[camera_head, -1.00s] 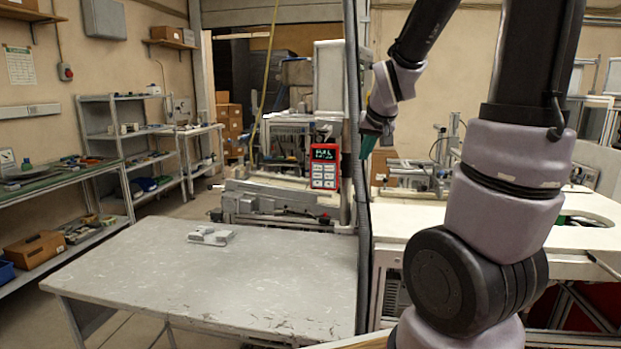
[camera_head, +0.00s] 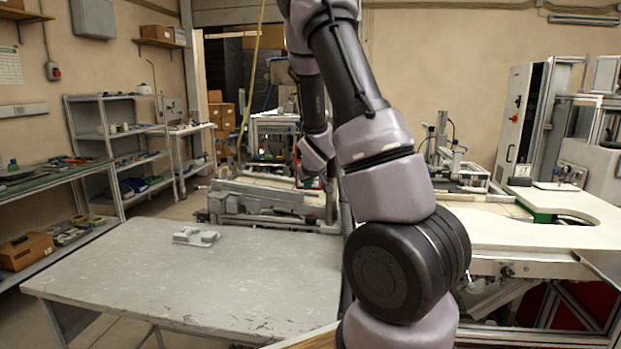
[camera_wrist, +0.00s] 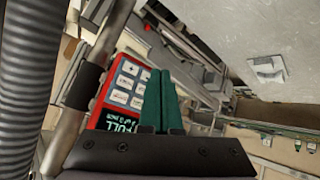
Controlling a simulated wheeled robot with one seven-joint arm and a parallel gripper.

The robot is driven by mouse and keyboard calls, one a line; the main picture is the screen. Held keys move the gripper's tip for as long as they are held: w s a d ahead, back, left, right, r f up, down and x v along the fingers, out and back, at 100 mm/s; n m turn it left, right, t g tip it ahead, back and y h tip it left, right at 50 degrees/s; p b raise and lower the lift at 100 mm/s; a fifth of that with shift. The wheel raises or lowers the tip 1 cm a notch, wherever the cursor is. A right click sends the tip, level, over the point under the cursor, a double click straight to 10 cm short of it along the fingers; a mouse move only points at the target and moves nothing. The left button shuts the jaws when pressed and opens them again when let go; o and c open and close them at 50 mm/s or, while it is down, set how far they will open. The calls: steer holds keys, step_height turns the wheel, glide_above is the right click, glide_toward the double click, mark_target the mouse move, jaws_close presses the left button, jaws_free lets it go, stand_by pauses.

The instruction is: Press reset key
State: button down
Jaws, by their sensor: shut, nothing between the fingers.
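The red control box (camera_wrist: 105,90) shows in the wrist view, turned nearly upside down, left of my fingers. I cannot make out which one is reset. My gripper (camera_wrist: 160,73) has green fingers shut together, with nothing between them. The fingers cover part of the box's right side in this view; I cannot tell a gap from contact. In the head view my arm hides nearly all of the box and the fingers.
A grey pole (camera_wrist: 98,70) and a ribbed hose (camera_wrist: 32,75) stand left of the box in the wrist view. A grey table (camera_head: 200,280) holds a small pale object (camera_head: 195,236). A white worktop (camera_head: 470,225) lies to the right. Shelves (camera_head: 120,130) stand far left.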

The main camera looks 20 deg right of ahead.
steer(key=w+d, duration=0.5)
steer(key=w, duration=0.2)
stand_by(0.5)
steer(key=shift+w+d, duration=0.1)
steer(key=shift+w, duration=0.1)
stand_by(1.8)
steer(key=shift+w+d, duration=0.15)
steer(key=shift+w, duration=0.15)
steer(key=shift+w+d, duration=0.15)
steer(key=shift+w, duration=0.15)
stand_by(0.6)
steer(key=shift+s, duration=0.1)
steer(key=shift+s+a, duration=0.4)
steer(key=shift+s, duration=0.2)
steer(key=shift+s+a, duration=0.7)
steer(key=shift+s, duration=0.35)
steer(key=shift+s+a, duration=0.7)
steer(key=shift+s, duration=0.3)
